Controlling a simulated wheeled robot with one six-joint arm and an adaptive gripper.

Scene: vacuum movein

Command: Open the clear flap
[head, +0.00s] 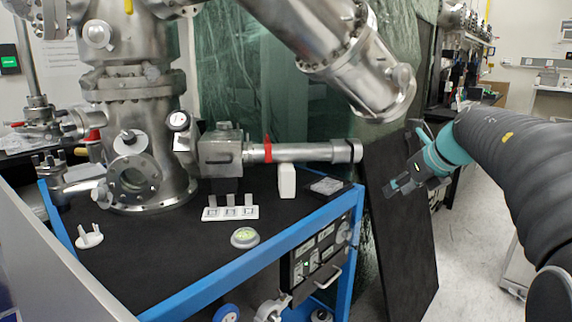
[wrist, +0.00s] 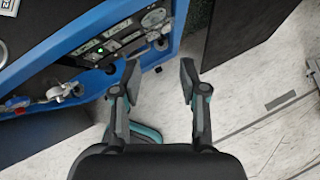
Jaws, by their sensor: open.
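A low flat case with a clear-looking top (head: 328,186) lies on the black bench top near its right corner, beside a white block. It may carry the clear flap; I cannot tell for sure, and its top looks closed. My gripper (head: 390,188) is to the right of the bench in the head view, apart from the case, with empty space around it. In the wrist view my gripper (wrist: 159,75) has its two fingers spread wide with nothing between them. The case is not clearly visible in the wrist view.
The blue-framed bench (head: 225,270) carries a steel vacuum chamber (head: 135,180) and a horizontal steel tube (head: 310,152). A control panel (head: 320,255) with a handle is below; it also shows in the wrist view (wrist: 125,40). A dark board (head: 395,240) leans behind my gripper.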

